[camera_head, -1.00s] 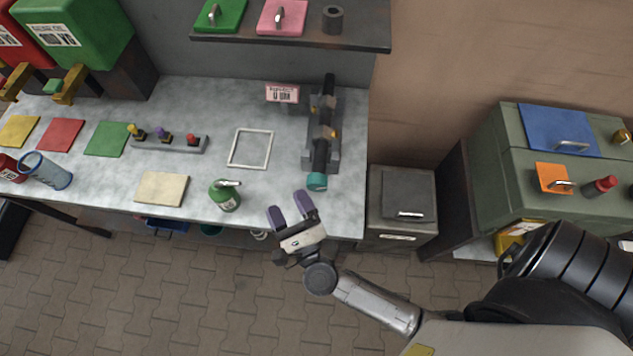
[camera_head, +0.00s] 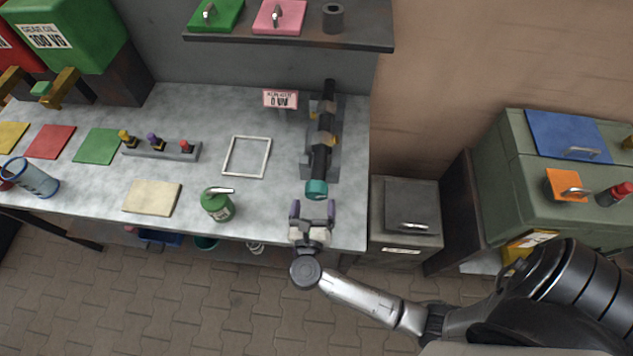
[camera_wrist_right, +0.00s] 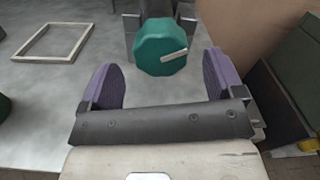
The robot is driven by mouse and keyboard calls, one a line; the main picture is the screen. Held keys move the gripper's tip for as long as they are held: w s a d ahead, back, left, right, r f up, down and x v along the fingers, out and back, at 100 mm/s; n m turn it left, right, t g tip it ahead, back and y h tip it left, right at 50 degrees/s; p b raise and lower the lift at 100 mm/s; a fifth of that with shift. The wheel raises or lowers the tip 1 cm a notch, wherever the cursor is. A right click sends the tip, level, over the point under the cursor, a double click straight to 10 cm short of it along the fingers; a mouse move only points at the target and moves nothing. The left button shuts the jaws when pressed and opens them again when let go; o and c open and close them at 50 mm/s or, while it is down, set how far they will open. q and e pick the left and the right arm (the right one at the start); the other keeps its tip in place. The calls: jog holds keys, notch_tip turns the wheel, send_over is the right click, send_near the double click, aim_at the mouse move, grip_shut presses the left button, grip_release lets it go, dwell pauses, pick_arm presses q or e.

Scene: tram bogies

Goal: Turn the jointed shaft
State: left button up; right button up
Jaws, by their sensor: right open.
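The jointed shaft (camera_head: 322,135) is a dark rod lying in a grey stand at the right end of the workbench. Its near end carries a teal knob (camera_head: 317,188). In the right wrist view the teal knob (camera_wrist_right: 160,48) is faceted, with a pale line on its face. My right gripper (camera_head: 313,210) is open and empty, just in front of the knob. In the right wrist view its purple fingers (camera_wrist_right: 163,83) stand apart, with the knob ahead between them and not held. My left gripper is not in view.
A green oil can (camera_head: 217,206) stands left of my right gripper near the bench's front edge. A small sign (camera_head: 280,99) stands left of the shaft. A white square frame (camera_head: 247,157) lies on the bench. A grey bin (camera_head: 406,212) stands right of the bench.

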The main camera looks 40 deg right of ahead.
aim_at(317, 185)
jog(key=shift+p+x, duration=0.3)
jog(key=shift+x, duration=3.05)
jog(key=c, duration=0.9)
